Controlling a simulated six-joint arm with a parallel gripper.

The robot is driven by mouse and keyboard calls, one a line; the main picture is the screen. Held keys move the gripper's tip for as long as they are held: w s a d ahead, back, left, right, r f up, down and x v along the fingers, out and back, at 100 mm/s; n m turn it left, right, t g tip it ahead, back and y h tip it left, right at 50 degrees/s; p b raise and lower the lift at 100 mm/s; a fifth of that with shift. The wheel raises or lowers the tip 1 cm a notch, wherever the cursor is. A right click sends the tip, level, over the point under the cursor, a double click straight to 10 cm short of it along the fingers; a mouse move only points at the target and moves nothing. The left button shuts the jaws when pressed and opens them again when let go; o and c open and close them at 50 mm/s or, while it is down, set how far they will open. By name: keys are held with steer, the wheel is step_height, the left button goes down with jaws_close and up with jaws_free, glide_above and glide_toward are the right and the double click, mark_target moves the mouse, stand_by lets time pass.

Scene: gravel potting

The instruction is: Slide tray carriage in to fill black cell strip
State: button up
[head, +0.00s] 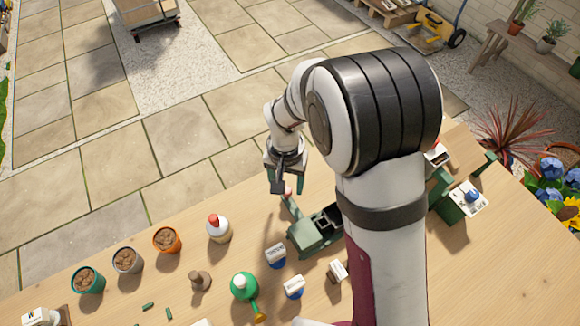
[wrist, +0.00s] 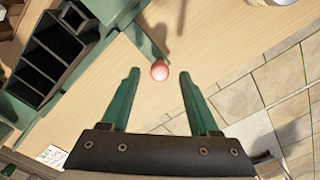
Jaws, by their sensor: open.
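The green tray carriage (head: 312,236) sits on the wooden bench, partly behind my arm. A black cell strip with open square compartments (wrist: 48,58) shows at the upper left of the wrist view, beside green framework. A pink-red ball knob (wrist: 159,71) stands at the bench edge; in the head view it tops a green lever (head: 293,207) by the carriage. My gripper (head: 286,184) is open, with green fingers. In the wrist view the knob lies between the two fingertips, with gaps on both sides. I cannot tell how far below them it is.
Several soil-filled pots, such as an orange one (head: 167,241), stand at the left. A red-capped white bottle (head: 218,229), a green watering can (head: 244,287) and small labelled blocks (head: 293,287) stand nearer. Paving (head: 172,135) lies beyond the bench edge.

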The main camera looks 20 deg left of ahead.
steer(key=shift+f, duration=0.75)
jaws_close()
stand_by(0.9)
